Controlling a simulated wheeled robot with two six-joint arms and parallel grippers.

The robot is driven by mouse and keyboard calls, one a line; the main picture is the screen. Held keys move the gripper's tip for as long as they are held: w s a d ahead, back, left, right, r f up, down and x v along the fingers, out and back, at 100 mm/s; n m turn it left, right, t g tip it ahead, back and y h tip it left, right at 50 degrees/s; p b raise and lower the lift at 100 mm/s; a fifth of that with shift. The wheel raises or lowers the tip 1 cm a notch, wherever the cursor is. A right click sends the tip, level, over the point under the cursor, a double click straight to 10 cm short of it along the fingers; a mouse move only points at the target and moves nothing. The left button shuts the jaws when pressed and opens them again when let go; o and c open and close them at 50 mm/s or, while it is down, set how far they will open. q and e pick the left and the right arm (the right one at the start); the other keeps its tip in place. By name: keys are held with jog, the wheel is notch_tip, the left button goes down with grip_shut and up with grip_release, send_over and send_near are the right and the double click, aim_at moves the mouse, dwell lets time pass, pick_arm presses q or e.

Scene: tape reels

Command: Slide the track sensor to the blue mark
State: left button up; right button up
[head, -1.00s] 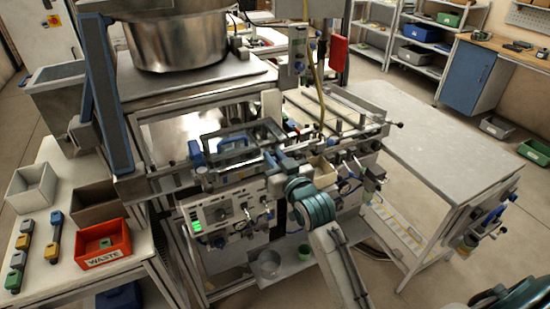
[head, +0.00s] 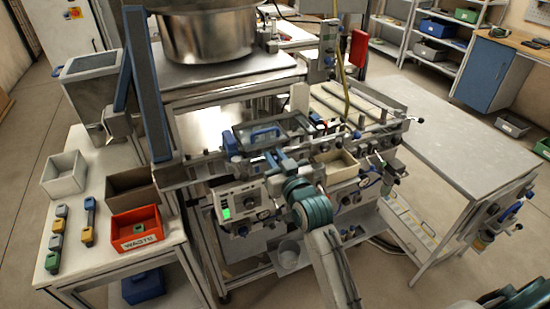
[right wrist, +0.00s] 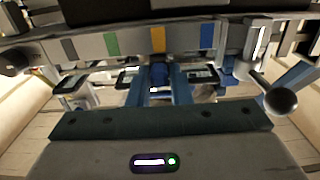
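My right gripper (head: 273,160) reaches the front rail of the machine in the head view. In the right wrist view its two blue-grey fingers (right wrist: 162,85) are apart, with a dark blue knob (right wrist: 160,73), seemingly the track sensor's, between their tips. Whether they touch it is hard to tell. The knob lies below the orange mark (right wrist: 157,39) on the pale rail. The blue mark (right wrist: 207,36) is to its right; a green mark (right wrist: 111,43) and a grey mark (right wrist: 69,48) are to its left. My left gripper is out of view.
A metal lever with a round ball end (right wrist: 281,99) is right of the fingers. The machine's panel with a green screen (head: 226,212) is below the rail. A red waste bin (head: 137,232) stands on the left table. The right-hand table (head: 445,125) is mostly bare.

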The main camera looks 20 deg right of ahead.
jog(key=shift+o, duration=0.2)
jog(key=shift+f, duration=0.1)
jog(key=shift+a, duration=0.25)
jog(key=shift+s, duration=0.25)
pick_arm(q)
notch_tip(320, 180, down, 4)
jog(key=b, duration=0.3)
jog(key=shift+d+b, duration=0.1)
jog(key=shift+b, duration=0.3)
pick_arm(e)
jog(key=s, duration=1)
jog(key=shift+s, duration=0.15)
